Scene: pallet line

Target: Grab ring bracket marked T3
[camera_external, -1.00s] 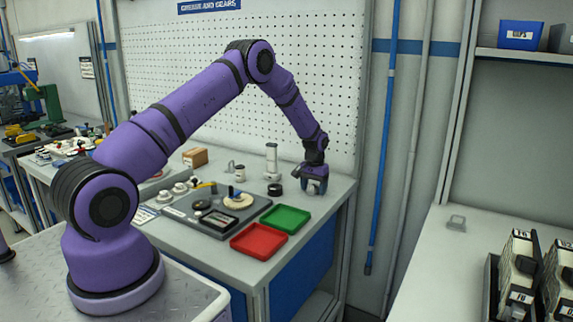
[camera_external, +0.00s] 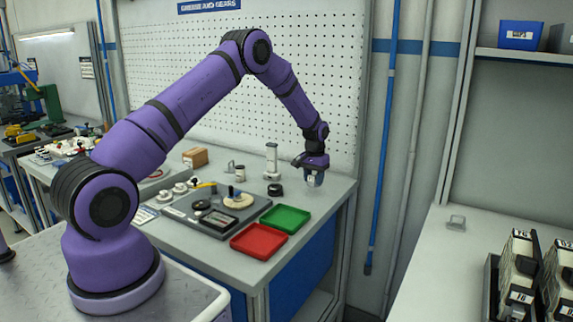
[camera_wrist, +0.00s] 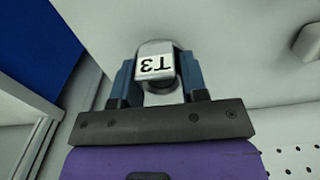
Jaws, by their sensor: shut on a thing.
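The ring bracket (camera_wrist: 157,66) is a grey metal piece with a white label reading T3, upside down in the wrist view. My gripper (camera_wrist: 158,85) is shut on it, with a blue-grey finger on each side. In the external view my gripper (camera_external: 314,174) is over the right end of the workbench (camera_external: 325,205), and the bracket (camera_external: 314,181) shows small below it. The bracket appears to be a little above the bench top. Its lower part is hidden in the wrist view.
A green tray (camera_external: 286,218) and a red tray (camera_external: 259,240) lie at the bench front. A black round part (camera_external: 275,190) and a metal cylinder (camera_external: 271,160) stand left of my gripper. The pegboard (camera_external: 250,90) rises behind. The bench's right edge is close.

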